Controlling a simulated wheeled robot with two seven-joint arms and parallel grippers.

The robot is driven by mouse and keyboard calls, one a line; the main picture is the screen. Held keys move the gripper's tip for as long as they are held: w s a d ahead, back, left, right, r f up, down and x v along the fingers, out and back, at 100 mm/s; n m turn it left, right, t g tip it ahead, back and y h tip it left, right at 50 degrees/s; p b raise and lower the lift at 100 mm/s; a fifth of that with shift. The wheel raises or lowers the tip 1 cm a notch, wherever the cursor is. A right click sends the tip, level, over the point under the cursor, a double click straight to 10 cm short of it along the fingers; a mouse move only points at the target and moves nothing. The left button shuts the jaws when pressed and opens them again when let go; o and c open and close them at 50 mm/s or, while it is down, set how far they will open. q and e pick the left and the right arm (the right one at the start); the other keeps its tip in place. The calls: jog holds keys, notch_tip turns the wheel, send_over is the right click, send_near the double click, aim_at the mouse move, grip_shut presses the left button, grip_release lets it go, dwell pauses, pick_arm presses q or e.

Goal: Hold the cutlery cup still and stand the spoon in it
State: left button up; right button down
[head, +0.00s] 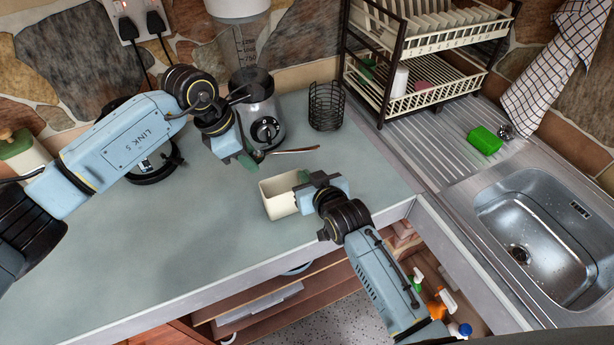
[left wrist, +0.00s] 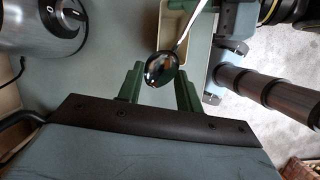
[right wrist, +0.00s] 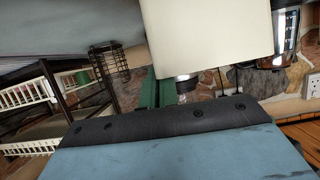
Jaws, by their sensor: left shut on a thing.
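The cream box-shaped cutlery cup (head: 280,199) stands on the grey-green worktop in the head view. It fills the top of the right wrist view (right wrist: 205,40). My right gripper (head: 303,178) is at the cup's right wall; its green fingers (right wrist: 159,90) are close together at the cup's edge, with one fingertip showing over the rim. The spoon (head: 292,151) lies roughly level above the worktop behind the cup, handle to the right. My left gripper (head: 252,160) is shut on it near its shiny bowl (left wrist: 161,69), which shows between the green fingers in the left wrist view.
A metal blender (head: 262,115) stands behind my left gripper. A black wire basket (head: 326,106) stands behind the spoon. A dish rack (head: 430,95), a green sponge (head: 484,140) and the sink (head: 550,235) are at the right. The front left worktop is clear.

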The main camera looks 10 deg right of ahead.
pick_arm(q)
notch_tip(320, 180, down, 6)
jog(key=shift+f, duration=0.15)
dwell(0.6)
jog(key=o, duration=1)
jog(key=shift+o, duration=0.2)
jog(key=v, duration=0.8)
